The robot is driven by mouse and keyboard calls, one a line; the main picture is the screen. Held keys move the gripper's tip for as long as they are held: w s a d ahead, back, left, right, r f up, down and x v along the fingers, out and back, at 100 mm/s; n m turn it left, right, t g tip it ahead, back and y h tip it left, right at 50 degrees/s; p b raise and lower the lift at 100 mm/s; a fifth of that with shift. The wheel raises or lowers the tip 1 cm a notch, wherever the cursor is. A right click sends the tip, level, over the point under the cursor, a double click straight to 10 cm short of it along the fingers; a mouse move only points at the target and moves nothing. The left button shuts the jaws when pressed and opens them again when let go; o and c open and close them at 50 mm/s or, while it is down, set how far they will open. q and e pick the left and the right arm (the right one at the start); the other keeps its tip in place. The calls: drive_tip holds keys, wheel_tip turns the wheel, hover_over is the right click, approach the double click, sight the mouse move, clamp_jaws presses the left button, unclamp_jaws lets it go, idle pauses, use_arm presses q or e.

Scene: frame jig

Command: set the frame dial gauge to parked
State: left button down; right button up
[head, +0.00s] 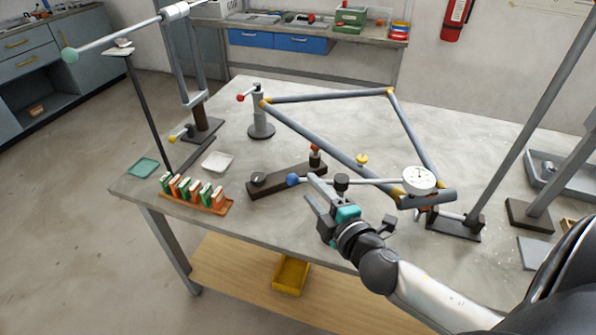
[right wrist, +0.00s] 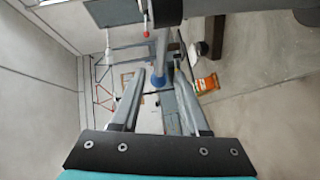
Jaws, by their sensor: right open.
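The frame dial gauge (head: 419,180) has a white round face and sits at the lower right corner of the grey tube frame (head: 310,130). My right gripper (head: 313,194) is open and empty, just in front of the rod near the ball. My left gripper is not in view.
A dark block (head: 285,183) with a red-topped post lies behind the gripper. An orange rack (head: 205,204) of small boxes, a white dish (head: 217,161) and a green tray (head: 144,167) are at left. A stand (head: 203,125) rises at the back left.

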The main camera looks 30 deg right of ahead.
sight(303, 180)
drive_tip(key=shift+w+d+f, duration=0.1)
drive_tip(key=shift+w+f, duration=0.1)
drive_tip(key=shift+w, duration=1.05)
drive_tip(key=shift+w+d+f, duration=0.1)
drive_tip(key=shift+w+f, duration=0.1)
drive_tip(key=shift+w, duration=1.05)
drive_tip(key=shift+w+d+f, duration=0.1)
drive_tip(key=shift+w+f, duration=0.1)
drive_tip(key=shift+w, duration=1.05)
clamp_jaws()
